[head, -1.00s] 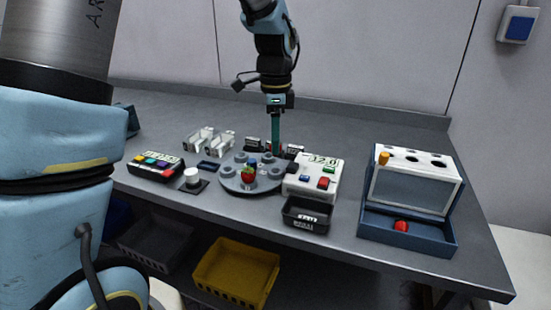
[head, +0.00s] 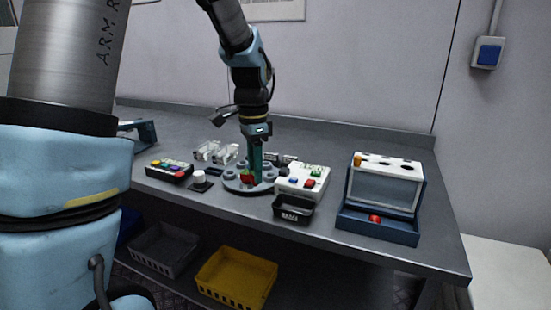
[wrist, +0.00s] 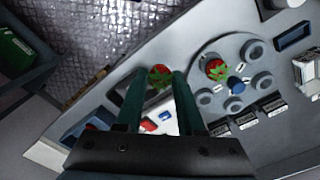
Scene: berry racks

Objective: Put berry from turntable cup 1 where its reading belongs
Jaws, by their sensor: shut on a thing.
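My gripper (wrist: 155,100) is shut on a red berry (wrist: 160,76) with green leaves, held between the fingertips in the wrist view. A second red berry (wrist: 214,68) sits in a cup of the grey turntable (wrist: 205,92), to the right of my fingers. In the head view my gripper (head: 254,172) hangs down over the turntable (head: 238,190). A red berry (head: 247,179) shows there at the fingertips, and I cannot tell from this view whether it is the held one. The white reading box (head: 304,178) stands right of the turntable, its display too small to read.
A black tray (head: 293,212) sits before the box. At right, a white-topped rack (head: 388,165) bears an orange item; a red berry (head: 375,218) lies in its blue trough (head: 350,224). A button panel (head: 168,172) stands left. Yellow (head: 235,284) and grey (head: 165,250) crates are below.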

